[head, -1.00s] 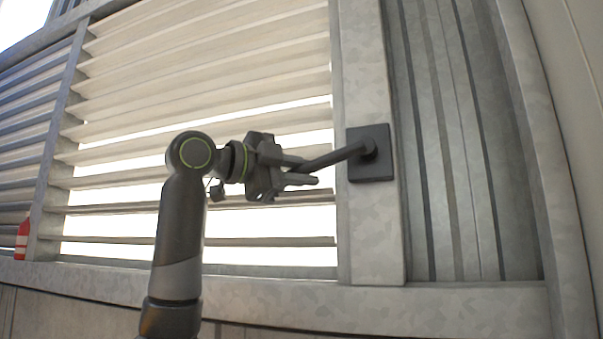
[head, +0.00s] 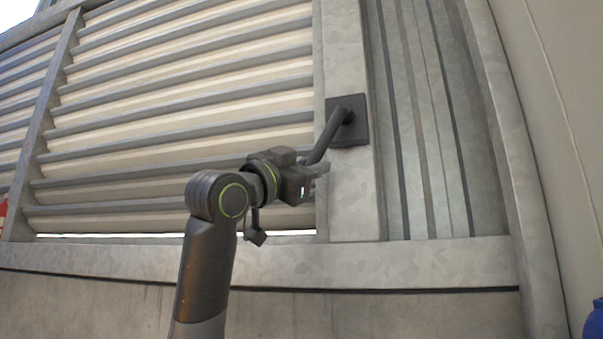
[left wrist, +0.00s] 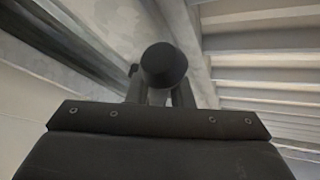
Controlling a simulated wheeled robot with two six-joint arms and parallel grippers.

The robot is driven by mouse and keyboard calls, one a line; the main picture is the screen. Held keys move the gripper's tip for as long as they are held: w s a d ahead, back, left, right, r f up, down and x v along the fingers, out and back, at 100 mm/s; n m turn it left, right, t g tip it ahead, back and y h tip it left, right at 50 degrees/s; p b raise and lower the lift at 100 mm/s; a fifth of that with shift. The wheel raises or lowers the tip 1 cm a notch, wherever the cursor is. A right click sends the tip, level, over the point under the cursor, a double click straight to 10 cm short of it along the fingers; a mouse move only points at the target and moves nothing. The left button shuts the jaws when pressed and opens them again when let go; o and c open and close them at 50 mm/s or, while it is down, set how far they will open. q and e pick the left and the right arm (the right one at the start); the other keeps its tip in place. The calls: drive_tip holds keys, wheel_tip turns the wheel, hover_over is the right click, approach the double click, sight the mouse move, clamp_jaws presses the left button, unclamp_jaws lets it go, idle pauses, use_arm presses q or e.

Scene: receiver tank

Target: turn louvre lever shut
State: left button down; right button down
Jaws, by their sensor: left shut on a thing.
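The louvre lever (head: 327,136) is a dark bar on a dark square plate (head: 361,132) fixed to the galvanised post. It slopes down and to the left from its pivot. My left gripper (head: 316,166) is shut on the lever's lower end. In the left wrist view the lever's round dark end (left wrist: 164,66) shows between the gripper's fingers (left wrist: 162,96). The louvre slats (head: 190,120) are tilted close together, with pale surfaces between their dark edges. A thin bright gap (head: 180,234) shows under the lowest slat. My right gripper is not in view.
A galvanised sill (head: 230,258) runs below the louvre. Ribbed metal panel (head: 425,130) lies right of the post. A red object (head: 3,212) shows at the left edge and a blue one (head: 594,322) at the lower right corner.

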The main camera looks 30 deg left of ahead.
use_arm(q)
drive_tip(key=shift+w+d+f+n+t+y+b, duration=0.15)
drive_tip(key=shift+d+f+n+t+y+b, duration=0.2)
drive_tip(key=shift+d+n, duration=0.4)
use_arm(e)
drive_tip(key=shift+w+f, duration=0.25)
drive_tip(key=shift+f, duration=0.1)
use_arm(q)
drive_tip(key=shift+a+n, duration=0.15)
drive_tip(key=shift+n, duration=0.1)
drive_tip(key=c, duration=1.3)
unclamp_jaws()
drive_tip(key=shift+s+a+f, duration=0.1)
drive_tip(key=shift+s+f, duration=0.05)
drive_tip(key=shift+s, duration=0.15)
drive_tip(key=b+v, duration=0.3)
drive_tip(key=v, duration=0.8)
drive_tip(key=shift+f+b, duration=0.15)
drive_tip(key=shift+b, duration=0.2)
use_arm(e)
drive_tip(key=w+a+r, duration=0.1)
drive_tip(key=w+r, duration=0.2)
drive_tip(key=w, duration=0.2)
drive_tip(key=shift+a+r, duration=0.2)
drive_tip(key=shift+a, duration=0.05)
